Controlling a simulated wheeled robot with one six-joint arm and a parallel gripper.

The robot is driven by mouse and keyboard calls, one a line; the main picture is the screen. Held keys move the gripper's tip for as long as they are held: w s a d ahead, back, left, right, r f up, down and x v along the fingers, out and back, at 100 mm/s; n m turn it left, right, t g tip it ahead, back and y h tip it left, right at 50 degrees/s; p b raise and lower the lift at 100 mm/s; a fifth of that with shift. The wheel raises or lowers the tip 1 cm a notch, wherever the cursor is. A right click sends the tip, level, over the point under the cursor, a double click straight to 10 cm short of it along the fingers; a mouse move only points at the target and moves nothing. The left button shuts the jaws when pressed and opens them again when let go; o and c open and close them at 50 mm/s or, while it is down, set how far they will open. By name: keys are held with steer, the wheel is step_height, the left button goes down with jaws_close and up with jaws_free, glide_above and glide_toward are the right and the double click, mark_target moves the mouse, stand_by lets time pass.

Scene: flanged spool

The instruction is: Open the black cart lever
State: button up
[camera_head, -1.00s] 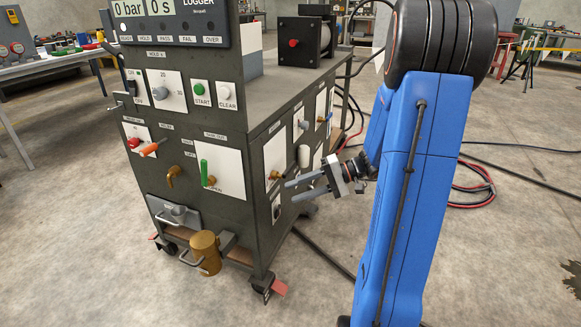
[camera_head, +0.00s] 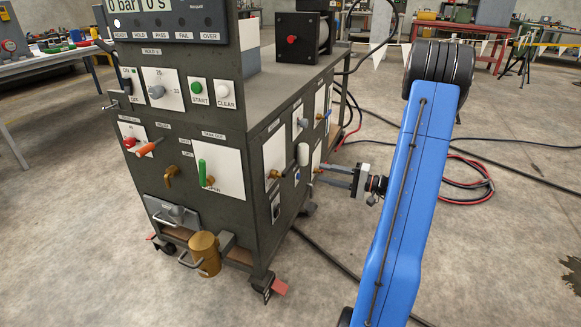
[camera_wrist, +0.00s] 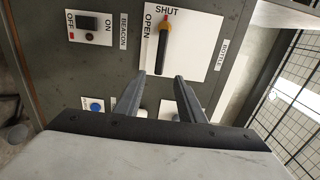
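The black lever (camera_wrist: 162,52) shows in the wrist view, on a white plate marked SHUT, OPEN and BOTTLE. It has a yellow hub with a red mark, and its handle runs from the hub down the picture toward my fingers. The SHUT label is above the hub and OPEN is to its left. My gripper (camera_wrist: 160,76) is open, its two grey fingers spread below the handle's end. I cannot tell whether they touch it.
The grey cart (camera_head: 250,110) carries other controls: a green lever (camera_head: 203,172), an orange lever (camera_head: 149,147) and a white rounded handle (camera_head: 303,154). In the wrist view a beacon switch (camera_wrist: 88,23) and a blue button (camera_wrist: 97,107) are nearby. Cables (camera_head: 465,190) lie on the floor to the right.

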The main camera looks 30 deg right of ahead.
mark_target(293, 166)
steer(key=x, duration=1.4)
steer(key=shift+w+a, duration=0.2)
steer(key=shift+w, duration=0.05)
jaws_close()
